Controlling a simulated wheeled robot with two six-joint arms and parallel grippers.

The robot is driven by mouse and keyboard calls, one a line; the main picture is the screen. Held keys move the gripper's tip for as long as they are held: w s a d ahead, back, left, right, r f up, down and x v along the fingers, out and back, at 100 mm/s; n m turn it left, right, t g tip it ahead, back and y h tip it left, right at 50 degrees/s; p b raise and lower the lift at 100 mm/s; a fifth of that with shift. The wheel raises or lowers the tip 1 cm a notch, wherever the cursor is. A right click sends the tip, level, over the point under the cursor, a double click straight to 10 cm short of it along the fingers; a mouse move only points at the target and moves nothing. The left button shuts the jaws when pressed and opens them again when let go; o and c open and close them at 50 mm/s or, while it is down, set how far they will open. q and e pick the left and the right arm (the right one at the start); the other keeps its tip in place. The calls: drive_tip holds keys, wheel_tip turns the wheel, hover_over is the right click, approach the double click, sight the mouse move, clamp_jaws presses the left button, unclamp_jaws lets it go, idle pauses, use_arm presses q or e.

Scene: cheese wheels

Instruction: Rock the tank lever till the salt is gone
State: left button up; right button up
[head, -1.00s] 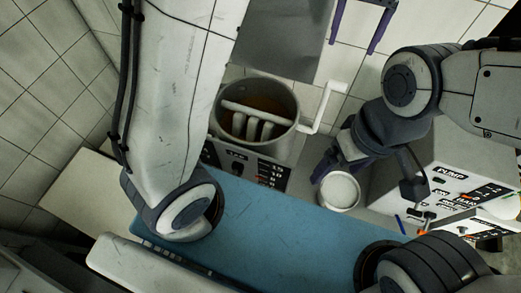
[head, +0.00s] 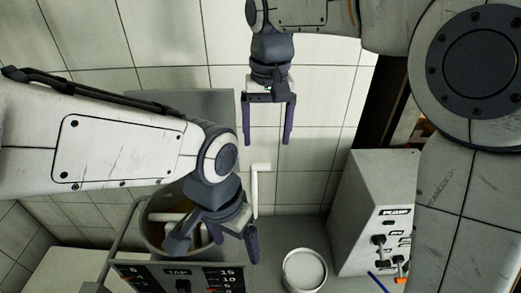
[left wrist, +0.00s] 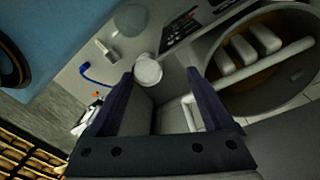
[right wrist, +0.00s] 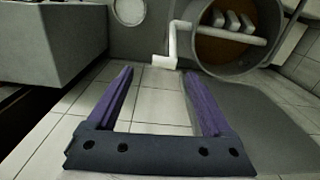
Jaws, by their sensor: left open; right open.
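The round grey tank (head: 150,232) holds brown liquid and white bars, partly hidden behind my left arm. It also shows in the right wrist view (right wrist: 262,52). The white cranked lever (head: 254,188) stands up beside the tank's right side; in the right wrist view the lever (right wrist: 172,48) lies beyond the open fingers. My left gripper (head: 216,243) is open and empty, over the tank's right side in the head view. My right gripper (head: 266,138) is open and empty, above the lever in the picture. I cannot make out any salt in the tank.
A round tub with pale contents (head: 304,270) stands right of the tank. A grey pump box (head: 362,205) with switches stands farther right. A panel marked TAP (head: 150,274) is at the tank's front.

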sight(261, 163)
use_arm(q)
drive_tip(key=s, duration=0.2)
drive_tip(key=s+m, duration=0.1)
drive_tip(key=shift+s+a+f, duration=0.25)
drive_tip(key=shift+s+f, duration=0.1)
drive_tip(key=shift+f, duration=0.05)
use_arm(e)
drive_tip(key=shift+m, duration=0.3)
drive_tip(key=f, duration=0.2)
drive_tip(key=w+f, duration=0.1)
drive_tip(key=f, duration=0.2)
drive_tip(key=a+f, duration=0.1)
drive_tip(key=f, duration=0.2)
drive_tip(key=shift+w+a+f, duration=0.1)
drive_tip(key=shift+w+f, duration=0.1)
clamp_jaws()
